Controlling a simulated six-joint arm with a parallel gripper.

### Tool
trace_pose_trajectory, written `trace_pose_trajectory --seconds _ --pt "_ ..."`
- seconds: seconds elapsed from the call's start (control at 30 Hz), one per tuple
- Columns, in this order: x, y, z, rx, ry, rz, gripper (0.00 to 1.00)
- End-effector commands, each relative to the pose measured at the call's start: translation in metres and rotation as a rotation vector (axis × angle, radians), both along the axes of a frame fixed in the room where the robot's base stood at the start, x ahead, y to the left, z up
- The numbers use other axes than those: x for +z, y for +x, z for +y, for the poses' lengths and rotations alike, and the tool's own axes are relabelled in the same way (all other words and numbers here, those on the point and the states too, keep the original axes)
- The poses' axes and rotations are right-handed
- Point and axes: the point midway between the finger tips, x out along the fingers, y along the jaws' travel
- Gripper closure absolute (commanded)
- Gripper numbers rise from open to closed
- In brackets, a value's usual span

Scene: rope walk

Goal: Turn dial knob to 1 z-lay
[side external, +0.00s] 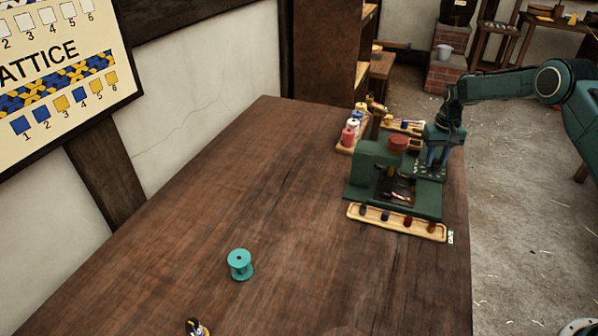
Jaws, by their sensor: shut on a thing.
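A green machine (374,160) stands at the far right of the wooden table, with a dark opening in its front. A dark plate with pale marks (429,174) sits at the machine's right side; the marks are too small to read. My gripper (435,163) points down over this plate, its fingers shut on the dial knob. The knob is hidden between the fingers, so its setting cannot be told.
A wooden tray (396,228) with several small pieces lies in front of the machine.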

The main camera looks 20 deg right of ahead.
Motion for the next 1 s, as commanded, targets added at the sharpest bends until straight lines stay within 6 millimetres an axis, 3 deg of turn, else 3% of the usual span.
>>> trace_pose_trajectory --seconds 0.07,0.1,0.2,0.67,1.0 --pt "0.001 0.001 0.000 0.001 -0.001 -0.005 0.94" --pt "0.001 0.001 0.000 0.002 -0.001 -0.005 0.70" --pt "0.001 0.001 0.000 0.002 -0.001 -0.004 0.50" --pt "0.005 0.001 0.000 0.002 -0.001 -0.002 0.50" --pt "0.042 0.001 0.000 0.002 -0.002 -0.005 0.50"
